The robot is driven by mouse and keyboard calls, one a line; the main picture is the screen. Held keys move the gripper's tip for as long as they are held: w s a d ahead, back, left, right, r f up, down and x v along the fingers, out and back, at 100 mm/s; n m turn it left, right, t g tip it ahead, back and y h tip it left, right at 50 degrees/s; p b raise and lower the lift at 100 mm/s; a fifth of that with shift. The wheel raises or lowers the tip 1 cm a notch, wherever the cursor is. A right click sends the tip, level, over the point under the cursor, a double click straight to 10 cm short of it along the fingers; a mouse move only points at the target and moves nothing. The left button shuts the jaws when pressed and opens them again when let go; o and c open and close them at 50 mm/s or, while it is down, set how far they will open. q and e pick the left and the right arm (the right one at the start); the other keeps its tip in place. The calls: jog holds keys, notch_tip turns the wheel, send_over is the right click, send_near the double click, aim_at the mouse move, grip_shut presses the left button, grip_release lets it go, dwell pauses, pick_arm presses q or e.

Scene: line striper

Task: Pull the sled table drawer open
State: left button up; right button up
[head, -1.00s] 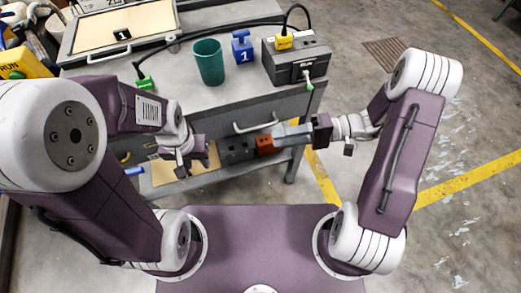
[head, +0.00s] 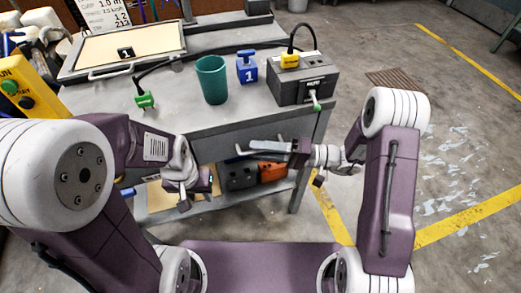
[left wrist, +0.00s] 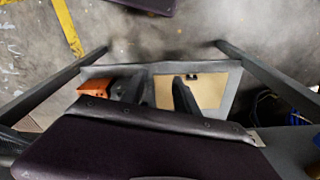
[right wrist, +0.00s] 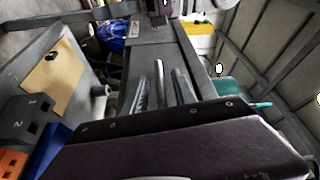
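The grey sled table (head: 150,118) stands in front of me, its drawer front (head: 225,138) under the top. The drawer looks flush with the table. The pale bar handle (head: 240,151) is mostly covered by my right gripper (head: 262,151) in the head view. In the right wrist view, the handle (right wrist: 159,82) appears as a light bar between the two fingers of my right gripper (right wrist: 164,88), which look apart; contact is unclear. My left gripper (head: 188,193) is open and empty, low in front of the table; its separated fingers (left wrist: 158,88) show in the left wrist view.
On the table top stand a green cup (head: 211,80), a blue block marked 1 (head: 247,68), and a dark box (head: 302,80) with a yellow plug. An orange block (head: 271,172) sits on the lower shelf. Floor to the right is open.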

grip_shut()
dwell(1.4)
